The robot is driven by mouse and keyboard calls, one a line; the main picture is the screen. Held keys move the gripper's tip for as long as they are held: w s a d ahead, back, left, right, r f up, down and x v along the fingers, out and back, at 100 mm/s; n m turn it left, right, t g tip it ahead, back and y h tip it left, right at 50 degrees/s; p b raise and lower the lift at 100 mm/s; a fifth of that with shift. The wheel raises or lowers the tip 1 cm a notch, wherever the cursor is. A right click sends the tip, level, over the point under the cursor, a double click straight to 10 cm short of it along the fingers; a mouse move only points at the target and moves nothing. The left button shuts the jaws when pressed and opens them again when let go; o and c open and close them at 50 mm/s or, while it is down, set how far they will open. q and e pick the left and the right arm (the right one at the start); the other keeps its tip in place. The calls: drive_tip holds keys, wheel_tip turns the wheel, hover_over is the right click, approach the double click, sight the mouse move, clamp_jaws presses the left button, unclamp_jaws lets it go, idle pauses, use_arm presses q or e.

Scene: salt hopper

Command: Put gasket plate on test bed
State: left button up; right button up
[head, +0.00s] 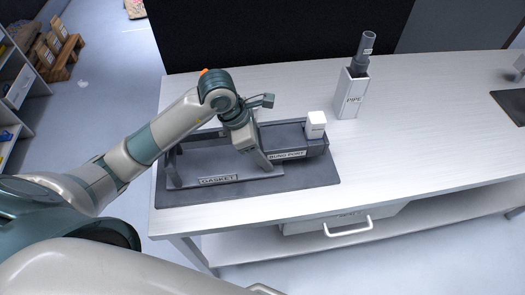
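My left arm reaches in from the left over a dark grey fixture (317,172) on the white table. The fixture carries a grey frame (190,183) labelled GASKET and a block (287,155) labelled BUNG PORT. My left gripper (262,162) points down between these two labels, close to the fixture. Whether its fingers are open or hold something cannot be made out. I cannot clearly pick out a separate gasket plate. No label names a test bed. My arm and gripper hide part of the fixture. My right gripper is not in view.
A white cube (316,124) sits at the block's right end. Behind it stands a white holder (351,95) labelled PIPE with a grey pipe (364,50) upright in it. A drawer with a handle (348,228) is below the tabletop. The table right of the fixture is mostly clear.

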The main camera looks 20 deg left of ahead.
use_arm(q)
drive_tip(key=shift+f, duration=0.15)
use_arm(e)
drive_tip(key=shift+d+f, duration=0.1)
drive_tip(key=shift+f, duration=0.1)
use_arm(q)
drive_tip(key=o, duration=1.6)
drive_tip(key=shift+c, duration=0.2)
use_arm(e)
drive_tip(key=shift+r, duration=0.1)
use_arm(q)
drive_tip(key=shift+a+r, duration=0.15)
drive_tip(key=shift+r, duration=0.2)
drive_tip(key=b+v, duration=0.3)
drive_tip(key=v, duration=0.8)
drive_tip(key=shift+s, duration=0.15)
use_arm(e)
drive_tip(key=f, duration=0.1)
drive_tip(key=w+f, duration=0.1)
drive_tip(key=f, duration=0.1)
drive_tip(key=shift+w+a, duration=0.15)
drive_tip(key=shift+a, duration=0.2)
